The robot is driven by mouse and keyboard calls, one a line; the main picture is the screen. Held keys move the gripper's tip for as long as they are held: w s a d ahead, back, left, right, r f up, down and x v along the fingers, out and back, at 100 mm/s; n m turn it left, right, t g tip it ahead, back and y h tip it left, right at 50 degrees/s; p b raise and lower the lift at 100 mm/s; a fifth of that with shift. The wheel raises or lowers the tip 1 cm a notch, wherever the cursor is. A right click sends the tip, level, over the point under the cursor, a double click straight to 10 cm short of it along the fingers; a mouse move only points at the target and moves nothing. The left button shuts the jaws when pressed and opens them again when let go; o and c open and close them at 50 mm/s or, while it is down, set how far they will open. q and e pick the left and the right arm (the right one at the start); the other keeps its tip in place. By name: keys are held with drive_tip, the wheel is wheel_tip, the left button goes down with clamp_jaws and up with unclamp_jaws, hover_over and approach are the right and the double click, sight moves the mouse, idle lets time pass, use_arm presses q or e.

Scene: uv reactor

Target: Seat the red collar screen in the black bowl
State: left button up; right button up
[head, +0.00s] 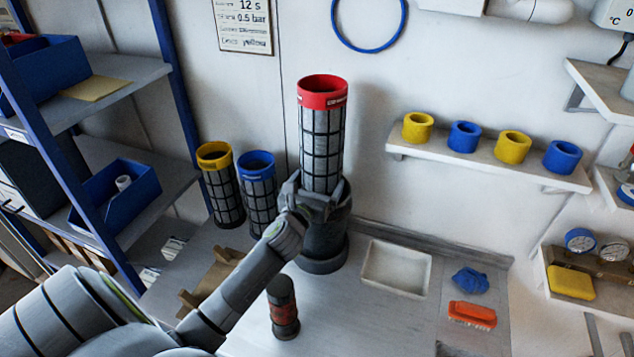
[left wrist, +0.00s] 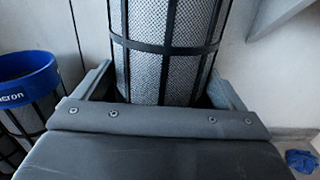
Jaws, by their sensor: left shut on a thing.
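The red collar screen (head: 322,140) is a grey mesh cylinder in a black cage with a red top ring. It stands upright over the black bowl (head: 322,258), and its lower end is at or inside the bowl's mouth; my gripper hides how deep it sits. My left gripper (head: 318,196) is shut on the screen's lower part, just at the bowl's top. In the left wrist view the screen's mesh (left wrist: 165,60) stands between the two fingers (left wrist: 160,90). My right gripper is not in view.
A yellow-collar screen (head: 222,185) and a blue-collar screen (head: 260,190) stand to the left of the bowl. A short dark cylinder (head: 283,308) stands in front. A white tray (head: 396,268), a blue cloth (head: 470,281) and an orange brush (head: 472,315) lie to the right.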

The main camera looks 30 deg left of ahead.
use_arm(q)
drive_tip(key=shift+f+b, duration=0.95)
drive_tip(key=shift+f, duration=0.4)
drive_tip(key=shift+r, duration=0.1)
drive_tip(key=shift+r+p, duration=0.95)
drive_tip(key=shift+p, duration=0.3)
drive_tip(key=shift+p, duration=0.6)
idle(1.2)
drive_tip(key=shift+f, duration=0.2)
drive_tip(key=shift+f+b, duration=0.3)
drive_tip(key=shift+b, duration=0.15)
drive_tip(key=shift+f+b, duration=0.4)
drive_tip(key=shift+f, duration=0.15)
